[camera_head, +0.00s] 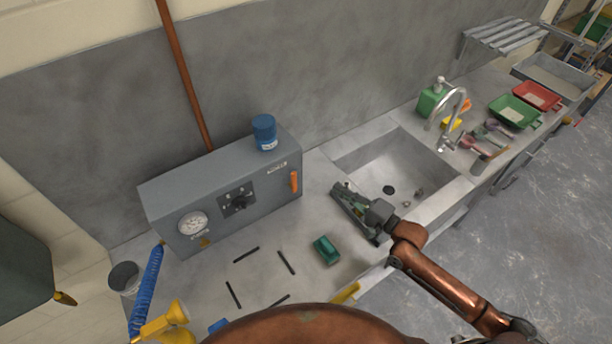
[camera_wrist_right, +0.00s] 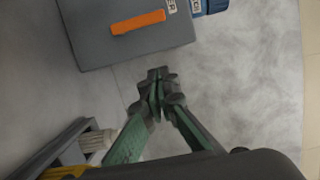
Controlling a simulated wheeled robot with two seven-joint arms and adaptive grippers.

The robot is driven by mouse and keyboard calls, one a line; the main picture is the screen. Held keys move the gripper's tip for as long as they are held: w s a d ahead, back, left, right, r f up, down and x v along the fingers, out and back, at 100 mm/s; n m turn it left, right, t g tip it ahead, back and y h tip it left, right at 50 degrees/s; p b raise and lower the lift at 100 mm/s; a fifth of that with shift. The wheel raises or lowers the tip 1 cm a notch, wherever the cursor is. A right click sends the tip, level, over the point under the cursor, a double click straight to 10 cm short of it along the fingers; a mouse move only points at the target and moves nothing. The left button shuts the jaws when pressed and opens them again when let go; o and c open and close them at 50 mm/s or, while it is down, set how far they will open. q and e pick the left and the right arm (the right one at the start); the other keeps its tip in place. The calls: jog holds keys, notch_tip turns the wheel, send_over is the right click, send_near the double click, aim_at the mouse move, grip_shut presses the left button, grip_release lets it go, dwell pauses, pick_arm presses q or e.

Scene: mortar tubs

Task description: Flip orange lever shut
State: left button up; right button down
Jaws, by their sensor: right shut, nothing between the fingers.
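The orange lever (camera_head: 294,181) is on the right end of the front face of a grey metal box (camera_head: 165,197). It points up and down along that face in the head view. It also shows in the right wrist view as an orange bar (camera_wrist_right: 138,22) beside a label. My right gripper (camera_head: 338,188) is to the right of the box, over the counter by the sink's left edge. It is shut and empty, its fingertips (camera_wrist_right: 157,76) together and apart from the lever. My left gripper does not show.
A blue can (camera_head: 264,131) stands on top of the box. A green block (camera_head: 326,249) and several dark rods lie on the counter in front. The sink (camera_head: 400,170) lies to the right of my gripper. A copper pipe (camera_head: 186,80) rises behind the box.

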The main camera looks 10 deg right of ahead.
jog(key=w+a, duration=0.2)
jog(key=a, duration=0.1)
jog(key=w+a+p, duration=0.1)
jog(key=w+a, duration=0.1)
jog(key=a, duration=0.1)
jog(key=w+a+p, duration=0.1)
jog(key=w+a, duration=0.2)
jog(key=a, duration=0.1)
jog(key=shift+f, duration=0.1)
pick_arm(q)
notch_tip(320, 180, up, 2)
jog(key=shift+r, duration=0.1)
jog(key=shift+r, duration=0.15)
